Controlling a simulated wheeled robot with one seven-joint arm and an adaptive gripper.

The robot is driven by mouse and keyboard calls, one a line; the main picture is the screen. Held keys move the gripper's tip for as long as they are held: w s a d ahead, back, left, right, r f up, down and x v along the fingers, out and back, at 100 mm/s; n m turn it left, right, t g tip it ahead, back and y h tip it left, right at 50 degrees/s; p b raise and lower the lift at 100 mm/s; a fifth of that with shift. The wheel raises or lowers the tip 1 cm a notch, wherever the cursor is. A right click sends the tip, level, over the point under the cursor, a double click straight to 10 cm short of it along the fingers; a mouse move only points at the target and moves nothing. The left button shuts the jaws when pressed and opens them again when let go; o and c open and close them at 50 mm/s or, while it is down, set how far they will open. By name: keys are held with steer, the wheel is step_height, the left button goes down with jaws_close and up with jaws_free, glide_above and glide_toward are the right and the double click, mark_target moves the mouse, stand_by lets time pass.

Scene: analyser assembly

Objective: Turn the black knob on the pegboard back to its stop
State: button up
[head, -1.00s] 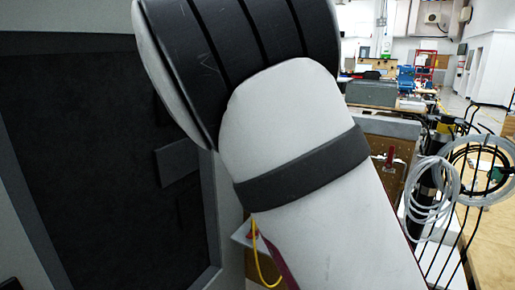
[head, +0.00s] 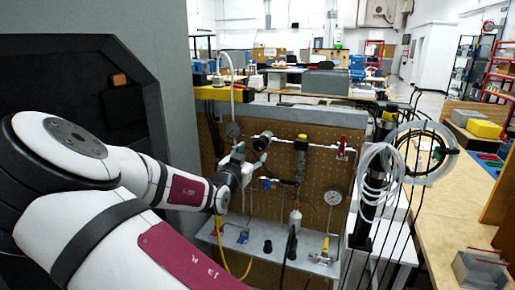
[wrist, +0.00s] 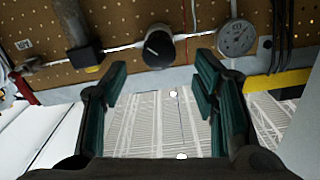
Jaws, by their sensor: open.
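The black knob (wrist: 158,46) is on a thin pipe along the pegboard (wrist: 110,22) in the wrist view, with a pale pointer mark on its face. In the head view the knob (head: 261,142) shows small, at the left part of the pegboard (head: 275,190). My gripper (wrist: 162,68) is open and empty, with its green-padded fingers to either side below the knob in the wrist picture. The knob lies beyond the fingertips, and I see no contact. In the head view my gripper (head: 252,156) is close to the knob and partly hides the fittings there.
A round gauge (wrist: 237,37) sits beside the knob, and a yellow-and-black valve (wrist: 84,56) on its other side. A red handle (head: 343,147) is further right. A shelf (head: 325,266) with fittings juts out below. Coiled hoses (head: 380,172) hang at the right.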

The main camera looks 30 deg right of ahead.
mark_target(259, 147)
steer(key=x, duration=0.6)
steer(key=shift+w+d, duration=0.1)
steer(key=shift+d, duration=0.15)
steer(key=c, duration=1.2)
